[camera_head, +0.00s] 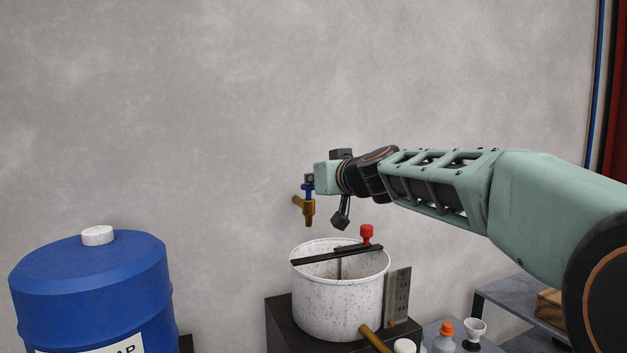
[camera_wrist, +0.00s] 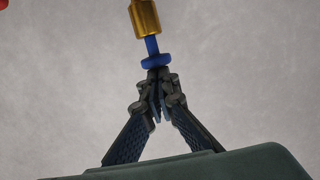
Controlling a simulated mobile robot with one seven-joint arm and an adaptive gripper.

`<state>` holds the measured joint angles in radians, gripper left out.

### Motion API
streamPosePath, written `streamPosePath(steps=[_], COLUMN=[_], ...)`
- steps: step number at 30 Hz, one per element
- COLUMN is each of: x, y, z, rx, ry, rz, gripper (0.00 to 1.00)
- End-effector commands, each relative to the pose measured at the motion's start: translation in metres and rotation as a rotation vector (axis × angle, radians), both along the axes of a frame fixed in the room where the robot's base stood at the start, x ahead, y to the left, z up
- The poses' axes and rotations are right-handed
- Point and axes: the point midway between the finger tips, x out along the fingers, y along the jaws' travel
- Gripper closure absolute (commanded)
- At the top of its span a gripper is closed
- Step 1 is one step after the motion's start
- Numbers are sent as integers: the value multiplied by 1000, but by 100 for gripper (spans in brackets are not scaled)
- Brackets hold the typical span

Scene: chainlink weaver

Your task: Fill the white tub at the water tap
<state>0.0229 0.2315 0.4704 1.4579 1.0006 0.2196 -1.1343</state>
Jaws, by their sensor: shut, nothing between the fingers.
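A white, dark-speckled tub (camera_head: 335,298) stands upright on a dark block (camera_head: 282,318), its left side below the tap in the head view. The inner wall shows, but I cannot tell whether water is inside. The brass tap (camera_head: 308,212) with a blue handle (camera_head: 307,188) comes out of the wall; its brass body (camera_wrist: 145,18) and blue handle (camera_wrist: 156,61) also show in the wrist view. My gripper (camera_head: 309,179) is at the handle, above the tap. In the wrist view its fingers (camera_wrist: 158,92) are shut and empty, their tips at or very near the blue handle; contact is unclear.
A black bar (camera_head: 325,257) with a red knob (camera_head: 366,233) lies across the tub's rim. A grey plate (camera_head: 397,295) and a brass pipe (camera_head: 374,338) are beside the tub. A blue barrel (camera_head: 90,290) stands left. Small bottles (camera_head: 444,338) stand at lower right.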

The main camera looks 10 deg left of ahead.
Motion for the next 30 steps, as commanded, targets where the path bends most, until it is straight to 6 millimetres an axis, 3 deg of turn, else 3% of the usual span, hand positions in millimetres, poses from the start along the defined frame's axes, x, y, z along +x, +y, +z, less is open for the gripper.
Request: streamPosePath(steps=[7,30], x=[0,0], y=[0,0], z=[-18,-22], rx=[-1,-4], ry=[1,9], rz=[0,2], gripper=[100,100])
